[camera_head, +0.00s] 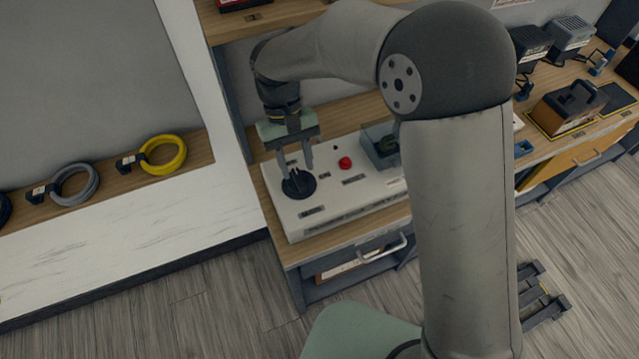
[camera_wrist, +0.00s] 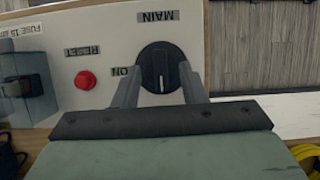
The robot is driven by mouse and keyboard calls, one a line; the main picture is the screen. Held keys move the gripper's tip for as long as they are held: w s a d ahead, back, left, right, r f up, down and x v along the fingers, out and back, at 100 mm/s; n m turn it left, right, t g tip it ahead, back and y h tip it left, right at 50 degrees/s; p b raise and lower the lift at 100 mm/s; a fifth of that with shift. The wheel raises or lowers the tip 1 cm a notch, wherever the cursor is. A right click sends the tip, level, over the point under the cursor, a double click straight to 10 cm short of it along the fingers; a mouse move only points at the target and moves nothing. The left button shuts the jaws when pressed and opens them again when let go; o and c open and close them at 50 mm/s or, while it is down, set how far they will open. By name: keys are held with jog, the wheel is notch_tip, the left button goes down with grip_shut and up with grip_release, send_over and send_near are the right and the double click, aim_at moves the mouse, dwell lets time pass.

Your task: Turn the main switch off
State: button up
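The main switch (camera_head: 298,184) is a black round dial on a white panel box (camera_head: 335,212). In the wrist view the switch (camera_wrist: 160,58) has a raised black knob with a white mark at its lower end. A MAIN label (camera_wrist: 158,16) sits above it and an ON label (camera_wrist: 127,70) at its left; the lettering is upside down. My gripper (camera_head: 297,172) points down at the switch. In the wrist view the gripper (camera_wrist: 160,76) is open, one finger on each side of the knob. Gaps show between knob and fingers; whether the tips touch the dial is unclear.
A red button (camera_wrist: 85,80) with a RESET label stands beside the switch. A clear-covered box (camera_head: 380,145) is further right on the panel. The wooden bench (camera_head: 345,240) has a drawer handle at its front. Coiled cables, one yellow (camera_head: 163,155), lie on the left shelf.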

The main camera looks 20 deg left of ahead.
jog(key=s+d+r+b, duration=0.2)
jog(key=s+d+r, duration=0.7)
jog(key=d, duration=0.1)
jog(key=shift+s+d+r+b, duration=0.15)
jog(key=shift+d+r+b, duration=0.1)
jog(key=shift+r+b, duration=0.05)
jog(key=w+d+f+m+t+y, duration=0.1)
jog(key=d+f+m, duration=0.2)
jog(key=d, duration=1)
jog(key=w+d+f+m+t+y, duration=0.1)
jog(key=d+m, duration=0.5)
jog(key=d, duration=0.7)
notch_tip(320, 180, down, 2)
jog(key=shift+f+t+y, duration=0.1)
jog(key=shift+t+y, duration=0.5)
jog(key=shift+t, duration=0.1)
